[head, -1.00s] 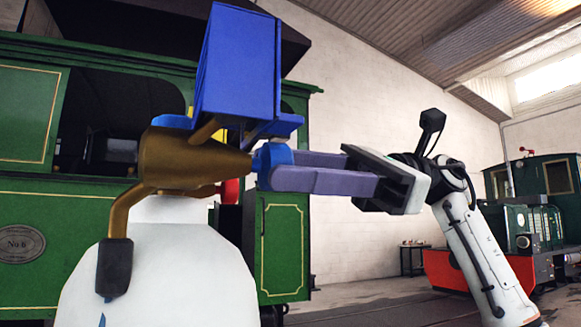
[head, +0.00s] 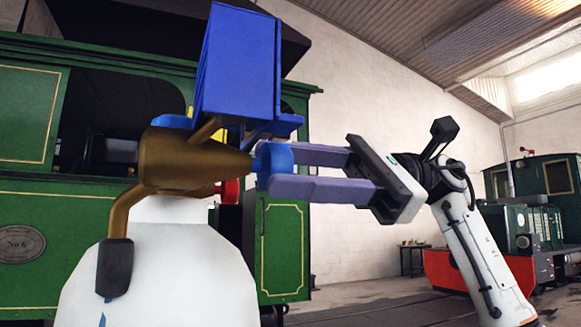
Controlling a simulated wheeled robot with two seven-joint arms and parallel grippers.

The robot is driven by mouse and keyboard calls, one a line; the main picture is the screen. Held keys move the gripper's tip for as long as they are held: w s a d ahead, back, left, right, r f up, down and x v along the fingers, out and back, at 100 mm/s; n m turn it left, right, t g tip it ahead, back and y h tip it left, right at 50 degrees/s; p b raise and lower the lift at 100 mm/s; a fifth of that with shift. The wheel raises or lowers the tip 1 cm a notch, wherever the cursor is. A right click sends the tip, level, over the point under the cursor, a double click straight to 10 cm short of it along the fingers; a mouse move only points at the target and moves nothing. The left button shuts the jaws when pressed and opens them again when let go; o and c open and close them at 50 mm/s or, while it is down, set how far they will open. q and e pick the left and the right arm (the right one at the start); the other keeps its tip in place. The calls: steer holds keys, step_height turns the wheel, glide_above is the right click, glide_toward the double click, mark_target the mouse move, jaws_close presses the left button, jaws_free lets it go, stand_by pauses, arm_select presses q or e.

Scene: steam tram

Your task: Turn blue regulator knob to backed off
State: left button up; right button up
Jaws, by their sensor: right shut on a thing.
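The blue regulator knob (head: 270,160) sits at the right end of a bronze cone-shaped fitting (head: 190,160). Its face is partly hidden by my fingers. My right gripper (head: 281,171) comes in from the right and is shut on the knob, one purple finger above and behind, the other below and in front. The jaw is tilted. I cannot read any mark for the knob's setting. My left gripper is not in view.
A blue box (head: 238,65) stands directly above the fitting. A bronze lever with a dark grip (head: 115,265) hangs at the left. A white rounded body (head: 155,275) is below, a red knob (head: 229,191) behind. A green locomotive (head: 100,190) fills the left background.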

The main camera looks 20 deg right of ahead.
steer(key=o, duration=1.1)
steer(key=shift+c, duration=0.2)
steer(key=shift+d, duration=0.15)
steer(key=d, duration=1)
steer(key=shift+w, duration=0.2)
